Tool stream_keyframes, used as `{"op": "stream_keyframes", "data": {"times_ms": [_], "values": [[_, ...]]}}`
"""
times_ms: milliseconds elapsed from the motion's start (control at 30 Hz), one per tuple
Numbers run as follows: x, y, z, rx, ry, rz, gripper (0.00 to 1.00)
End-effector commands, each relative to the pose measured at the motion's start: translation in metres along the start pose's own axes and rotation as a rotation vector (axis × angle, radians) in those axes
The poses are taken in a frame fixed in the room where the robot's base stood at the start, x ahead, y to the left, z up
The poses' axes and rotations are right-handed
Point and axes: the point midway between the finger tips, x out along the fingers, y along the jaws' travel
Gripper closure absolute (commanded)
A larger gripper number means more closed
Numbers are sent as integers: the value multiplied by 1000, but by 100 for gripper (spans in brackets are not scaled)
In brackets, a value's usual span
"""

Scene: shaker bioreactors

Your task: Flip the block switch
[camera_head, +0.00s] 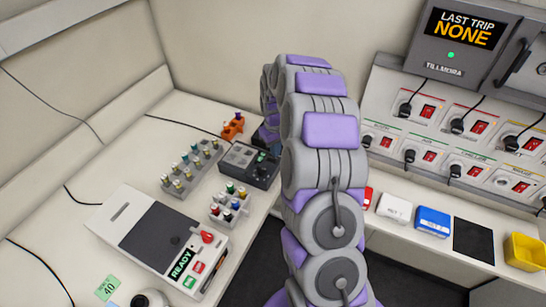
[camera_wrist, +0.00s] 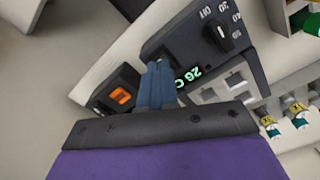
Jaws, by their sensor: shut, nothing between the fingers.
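The block heater, a dark grey unit (camera_head: 250,165), stands on the left bench. In the wrist view its dark front (camera_wrist: 178,44) carries a dial marked OFF (camera_wrist: 222,33) and a green display reading about 26 C (camera_wrist: 193,73). Beside it is a small black housing with a lit orange rocker switch (camera_wrist: 121,96). My gripper (camera_wrist: 158,66) is shut and empty, its blue-grey fingers between the orange switch and the display. I cannot tell whether the fingertips touch anything. In the head view my arm hides the gripper and the switch.
Vial racks (camera_head: 192,167) (camera_head: 229,205) and an orange holder (camera_head: 232,127) stand near the heater. A grey device with a READY display (camera_head: 181,264) is in front. A panel of red switches and plugs (camera_head: 450,125) is at the right, above coloured trays (camera_head: 432,221).

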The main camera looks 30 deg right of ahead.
Motion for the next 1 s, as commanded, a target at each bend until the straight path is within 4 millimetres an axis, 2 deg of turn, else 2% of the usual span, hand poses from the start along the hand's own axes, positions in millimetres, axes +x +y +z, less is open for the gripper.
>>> {"op": "stream_keyframes", "data": {"times_ms": [1000], "values": [[7,0,0,0,-1,0,100]]}}
